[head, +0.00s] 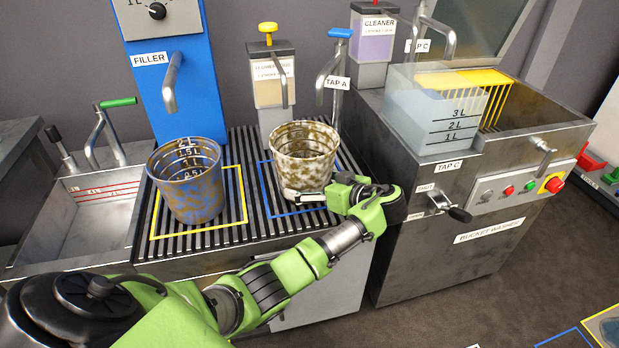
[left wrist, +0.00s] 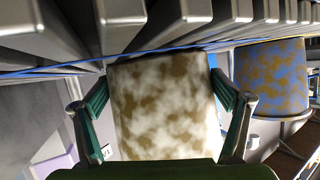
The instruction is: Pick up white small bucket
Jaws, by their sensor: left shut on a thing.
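The white small bucket (head: 303,153), stained with brown patches, stands upright on the slatted grate inside the blue outlined square, beneath tap A. It fills the middle of the left wrist view (left wrist: 165,105). My left gripper (head: 318,192) reaches in from the front right side of the bucket, low on its wall. In the left wrist view, the two green-padded fingers of my left gripper (left wrist: 161,90) lie along opposite sides of the bucket, shut on it. The far finger is largely hidden in the head view. My right gripper is not in view.
A blue bucket (head: 188,182) with brown stains stands left in the yellow square, below the filler spout (head: 172,82). The bucket washer (head: 480,190) is close on the right.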

